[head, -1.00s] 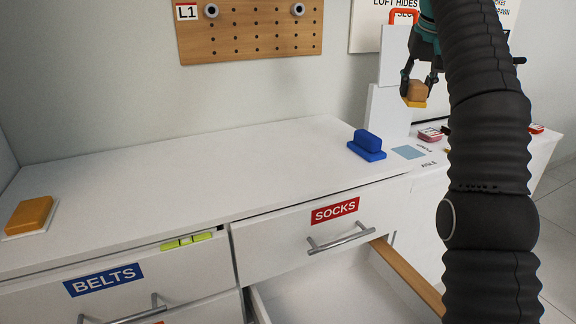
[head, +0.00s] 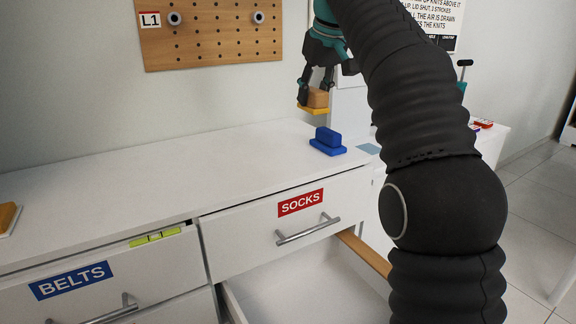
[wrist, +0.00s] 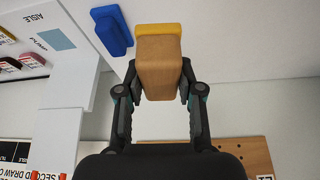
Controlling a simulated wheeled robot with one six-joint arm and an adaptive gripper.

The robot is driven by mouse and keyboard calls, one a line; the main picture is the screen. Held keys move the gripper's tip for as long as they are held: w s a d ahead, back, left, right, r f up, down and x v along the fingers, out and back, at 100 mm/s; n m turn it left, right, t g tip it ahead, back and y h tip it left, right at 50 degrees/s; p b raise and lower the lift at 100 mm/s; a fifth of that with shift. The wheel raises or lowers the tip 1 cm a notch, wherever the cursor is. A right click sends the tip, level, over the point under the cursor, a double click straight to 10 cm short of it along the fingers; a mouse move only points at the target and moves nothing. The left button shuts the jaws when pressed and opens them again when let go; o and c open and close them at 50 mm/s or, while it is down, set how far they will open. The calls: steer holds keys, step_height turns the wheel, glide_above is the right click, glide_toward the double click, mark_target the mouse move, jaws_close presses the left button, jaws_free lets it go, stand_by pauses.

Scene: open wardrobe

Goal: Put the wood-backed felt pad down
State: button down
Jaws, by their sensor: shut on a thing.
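The wood-backed felt pad (head: 318,98) has a tan wooden block on a yellow felt base. My gripper (head: 316,88) is shut on its wooden block and holds it in the air above the back right of the white dresser top, behind the blue block. In the wrist view the pad (wrist: 158,65) sits between the two fingers (wrist: 160,85), with its yellow felt at the far end. The blue block on a blue base (head: 328,141) stands on the dresser top near its right end. It also shows in the wrist view (wrist: 112,30), beside the pad.
The dresser top (head: 150,170) is clear in the middle. An orange-yellow pad (head: 8,215) lies at its left edge. A blue-grey square (head: 368,148) is right of the blue block. Below the SOCKS drawer front (head: 285,215), a drawer stands open. A pegboard (head: 210,35) hangs on the wall.

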mark_target(326, 108)
steer(key=shift+n+y, duration=0.3)
steer(key=shift+n, duration=0.3)
steer(key=s, duration=0.1)
steer(key=s+d+f, duration=0.1)
steer(key=s+d+f+b, duration=0.1)
steer(key=shift+s+d+f, duration=0.15)
steer(key=shift+s+f, duration=0.05)
steer(key=shift+s, duration=0.2)
steer(key=w+a+f, duration=0.4)
steer(key=w+a, duration=0.1)
steer(key=w+a+f, duration=0.2)
steer(key=w+f, duration=0.1)
steer(key=shift+w+a, duration=0.25)
steer(key=shift+a, duration=0.1)
steer(key=shift+f+b, duration=0.95)
steer(key=shift+f, duration=1.05)
steer(key=shift+f, duration=0.15)
steer(key=c, duration=0.7)
jaws_free()
